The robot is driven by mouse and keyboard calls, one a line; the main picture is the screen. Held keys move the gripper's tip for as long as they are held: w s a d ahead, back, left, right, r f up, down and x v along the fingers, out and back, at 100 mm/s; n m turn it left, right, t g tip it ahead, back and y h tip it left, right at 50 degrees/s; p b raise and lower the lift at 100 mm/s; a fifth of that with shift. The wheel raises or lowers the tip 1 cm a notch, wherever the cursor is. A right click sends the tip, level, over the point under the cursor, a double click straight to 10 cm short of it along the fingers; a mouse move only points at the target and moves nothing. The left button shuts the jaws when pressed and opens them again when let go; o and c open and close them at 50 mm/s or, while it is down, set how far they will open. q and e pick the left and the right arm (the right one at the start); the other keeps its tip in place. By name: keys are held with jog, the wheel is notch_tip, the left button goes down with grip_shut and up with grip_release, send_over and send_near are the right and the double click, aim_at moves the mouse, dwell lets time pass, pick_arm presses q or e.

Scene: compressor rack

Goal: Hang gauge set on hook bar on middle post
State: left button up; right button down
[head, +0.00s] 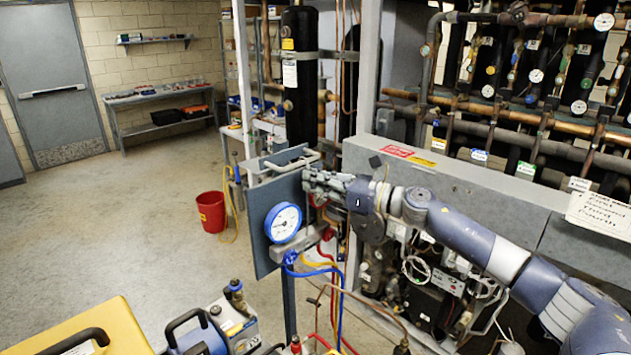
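The gauge set shows a blue-rimmed gauge (283,222) with a white dial, in front of a flat blue-grey plate (262,248). Its grey manifold body (311,240) sits to the right of the dial, with red, yellow and blue hoses hanging below. A pale bar (291,161), which looks like the hook bar, runs along the plate's top. My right gripper (308,182) reaches in from the right, just above the manifold and below the bar. A thin upright rod shows below its fingertips. Whether the fingers close on it is unclear. My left gripper is out of view.
Behind my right arm stands a grey panel box (460,184) with pipes and valves above it. A red bucket (212,211) stands on the floor to the left. A blue-grey machine (222,330) and a yellow case (90,330) are in front.

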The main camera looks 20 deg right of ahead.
dwell(0.4)
jog(key=shift+w+d+r, duration=0.1)
jog(key=shift+r, duration=0.15)
jog(key=shift+r, duration=0.1)
jog(key=shift+r, duration=0.1)
